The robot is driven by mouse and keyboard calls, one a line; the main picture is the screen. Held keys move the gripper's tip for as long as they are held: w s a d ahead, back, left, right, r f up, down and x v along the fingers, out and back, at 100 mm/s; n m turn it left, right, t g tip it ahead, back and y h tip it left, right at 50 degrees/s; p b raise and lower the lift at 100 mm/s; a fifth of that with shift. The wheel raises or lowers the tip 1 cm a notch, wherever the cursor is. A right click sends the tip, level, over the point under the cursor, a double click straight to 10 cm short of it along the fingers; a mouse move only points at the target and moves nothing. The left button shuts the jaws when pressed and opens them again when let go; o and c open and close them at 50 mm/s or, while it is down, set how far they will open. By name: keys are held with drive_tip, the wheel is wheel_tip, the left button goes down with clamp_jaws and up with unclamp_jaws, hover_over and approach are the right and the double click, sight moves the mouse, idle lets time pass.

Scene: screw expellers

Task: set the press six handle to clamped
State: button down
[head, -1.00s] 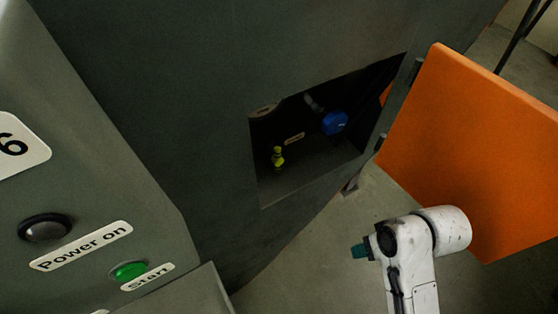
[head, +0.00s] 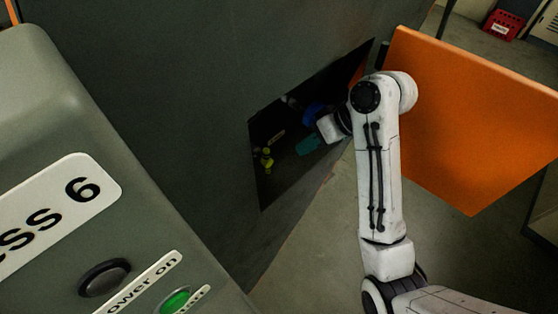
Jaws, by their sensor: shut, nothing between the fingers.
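A dark recess (head: 262,195) opens in the grey machine beside the panel marked with a 6. Inside it I see a small yellow-green fitting (head: 267,157) at the left and a round blue part (head: 313,111) at the upper right. Which of these is the press six handle, and its setting, I cannot tell. My teal gripper (head: 306,146) is inside the opening, right of the yellow-green fitting and below the blue part. It is shut and empty. My wrist hides the right side of the recess and part of the blue part.
An orange door (head: 455,120) stands open right of the recess, close behind my arm. The press panel (head: 60,130) with a dark button (head: 104,278) and a green button (head: 176,300) fills the lower left. A red crate (head: 504,24) is far back right.

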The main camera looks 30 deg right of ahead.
sight(281, 172)
drive_tip(key=b+x, duration=0.2)
drive_tip(key=x, duration=0.8)
